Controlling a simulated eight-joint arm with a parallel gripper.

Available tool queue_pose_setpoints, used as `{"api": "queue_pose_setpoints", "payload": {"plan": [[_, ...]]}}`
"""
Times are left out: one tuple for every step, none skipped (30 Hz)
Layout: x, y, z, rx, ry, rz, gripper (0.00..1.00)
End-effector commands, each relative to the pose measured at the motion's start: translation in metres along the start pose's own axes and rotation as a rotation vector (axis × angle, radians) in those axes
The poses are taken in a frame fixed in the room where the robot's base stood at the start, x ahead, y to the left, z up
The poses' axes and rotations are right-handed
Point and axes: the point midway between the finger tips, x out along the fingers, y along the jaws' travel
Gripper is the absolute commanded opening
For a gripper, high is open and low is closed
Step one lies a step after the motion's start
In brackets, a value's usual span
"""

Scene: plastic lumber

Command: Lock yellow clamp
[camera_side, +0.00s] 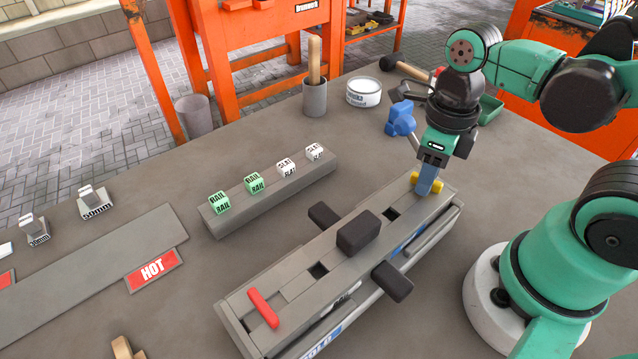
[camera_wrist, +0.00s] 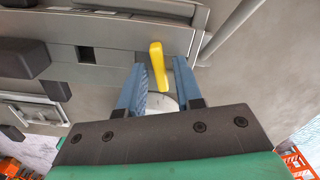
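The yellow clamp (camera_side: 415,180) is a small lever at the right far end of the long grey mould. In the side view my gripper (camera_side: 428,188) is right over it and hides its middle. In the wrist view the yellow clamp (camera_wrist: 156,66) lies between the two blue fingers of my gripper (camera_wrist: 159,78). The fingers are apart, with visible gaps on both sides of the lever, so it is not gripped. The lever extends off the mould's edge toward my gripper in the wrist view.
The grey mould (camera_side: 300,300) has a red clamp (camera_side: 263,308) at its near end and black knobs (camera_side: 358,232) along it. A rail with lettered cubes (camera_side: 253,182) lies behind. A blue object (camera_side: 400,119) and a white tin (camera_side: 364,92) stand near my wrist.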

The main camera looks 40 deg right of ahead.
Motion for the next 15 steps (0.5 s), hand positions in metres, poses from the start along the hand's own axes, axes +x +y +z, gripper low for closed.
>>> {"api": "queue_pose_setpoints", "payload": {"plan": [[0.0, 0.0, 0.0, 0.0, 0.0, 0.0, 0.47], [0.0, 0.0, 0.0, 0.0, 0.0, 0.0, 0.55], [0.0, 0.0, 0.0, 0.0, 0.0, 0.0, 0.55], [0.0, 0.0, 0.0, 0.0, 0.0, 0.0, 0.55], [0.0, 0.0, 0.0, 0.0, 0.0, 0.0, 0.55], [0.0, 0.0, 0.0, 0.0, 0.0, 0.0, 0.55], [0.0, 0.0, 0.0, 0.0, 0.0, 0.0, 0.55], [0.0, 0.0, 0.0, 0.0, 0.0, 0.0, 0.55], [0.0, 0.0, 0.0, 0.0, 0.0, 0.0, 0.55], [0.0, 0.0, 0.0, 0.0, 0.0, 0.0, 0.55], [-0.001, 0.0, 0.0, 0.0, 0.0, 0.0, 0.55], [-0.003, 0.0, 0.0, 0.0, 0.0, 0.0, 0.55], [-0.005, 0.0, 0.0, 0.0, 0.0, 0.0, 0.55], [-0.007, 0.0, 0.0, 0.0, 0.0, 0.0, 0.55], [-0.011, 0.0, 0.0, 0.0, 0.0, 0.0, 0.55]]}}
